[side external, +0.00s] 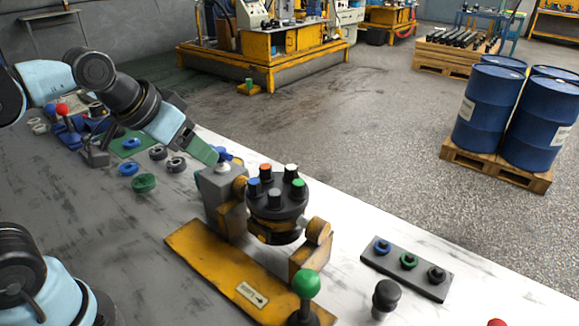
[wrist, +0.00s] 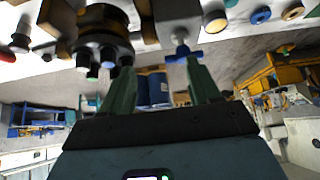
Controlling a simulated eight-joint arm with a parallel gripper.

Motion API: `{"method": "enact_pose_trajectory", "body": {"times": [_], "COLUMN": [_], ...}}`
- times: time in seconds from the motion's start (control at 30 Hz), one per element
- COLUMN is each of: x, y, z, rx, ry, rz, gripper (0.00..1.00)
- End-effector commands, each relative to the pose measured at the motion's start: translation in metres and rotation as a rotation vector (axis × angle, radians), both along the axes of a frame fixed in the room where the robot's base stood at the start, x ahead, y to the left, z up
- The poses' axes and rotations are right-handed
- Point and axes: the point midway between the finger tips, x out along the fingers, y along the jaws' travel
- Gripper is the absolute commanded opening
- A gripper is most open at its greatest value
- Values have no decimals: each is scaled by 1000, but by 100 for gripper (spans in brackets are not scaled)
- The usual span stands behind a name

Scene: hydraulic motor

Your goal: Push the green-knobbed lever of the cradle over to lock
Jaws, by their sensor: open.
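The cradle (side external: 215,270) is a yellow base with a labelled arrow plate (side external: 252,294). Its lever with a round green knob (side external: 306,283) stands upright at the near right end in the side view. The cradle holds a dark round motor (side external: 277,205) with several coloured caps on top. My gripper (side external: 212,157) is open and empty at the far left end of the cradle, close to a blue handle (side external: 222,154) on a grey block. The wrist view shows both green fingers apart, with the blue handle (wrist: 183,53) near one fingertip. I cannot tell whether they touch. The green knob is far from my gripper.
A dark tray with several rings (side external: 405,270) and a black-knobbed post (side external: 386,298) stand right of the cradle. A red knob (side external: 497,323) shows at the bottom edge. Blue barrels (side external: 540,115) stand on the floor beyond.

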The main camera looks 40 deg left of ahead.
Motion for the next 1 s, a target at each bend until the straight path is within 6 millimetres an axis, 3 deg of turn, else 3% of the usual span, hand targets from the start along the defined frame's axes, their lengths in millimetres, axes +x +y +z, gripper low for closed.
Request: {"method": "enact_pose_trajectory", "body": {"times": [0.17,0.47,0.67,1.0], "x": [0,10,13,2], "y": [-2,-49,-95,-187], "z": [40,43,46,44], "rx": [7,257,467,798], "ry": [4,101,157,150], "rz": [-16,-554,-1074,-2115], "gripper": [62,62,62,62]}}
